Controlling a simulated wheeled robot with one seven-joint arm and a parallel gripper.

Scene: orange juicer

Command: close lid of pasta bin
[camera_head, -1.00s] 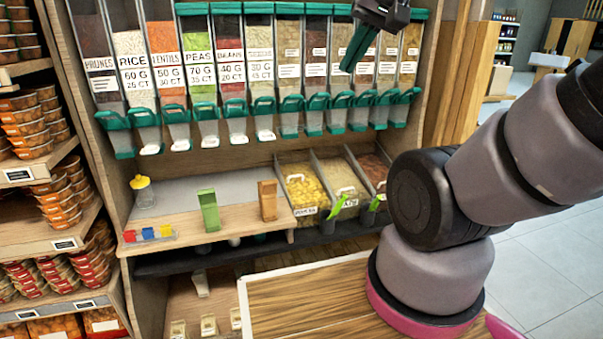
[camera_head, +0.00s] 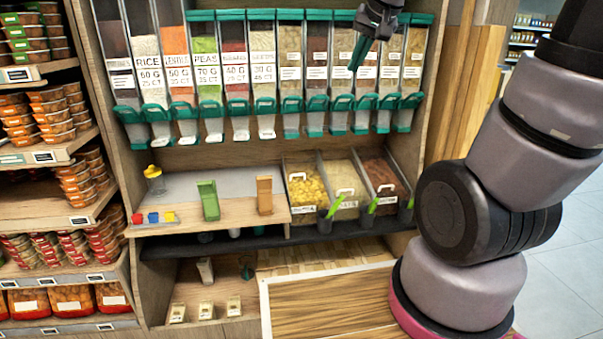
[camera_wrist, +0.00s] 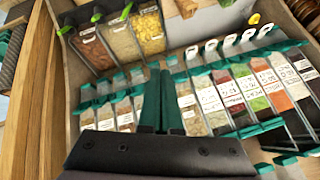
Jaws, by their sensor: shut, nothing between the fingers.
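Three scoop bins stand side by side on the shelf in the head view. The left one (camera_head: 308,192) holds yellow pieces that look like pasta. The middle one (camera_head: 342,190) holds pale contents and the right one (camera_head: 384,178) brown contents. White handles show over them; I cannot tell how their clear lids lie. In the wrist view, turned over, the yellow bin (camera_wrist: 150,33) is at the top. My gripper (camera_head: 354,68) is high in front of the dispensers, above the bins and apart from them. Its green fingers (camera_wrist: 157,72) are together and empty.
A row of clear dispensers (camera_head: 232,80) with green spouts hangs above the bins. Green scoops in grey cups (camera_head: 325,222) stand before the bins. A wooden counter (camera_head: 325,305) lies in front. Packed food shelves (camera_head: 50,120) stand at the left. Open floor lies at the right.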

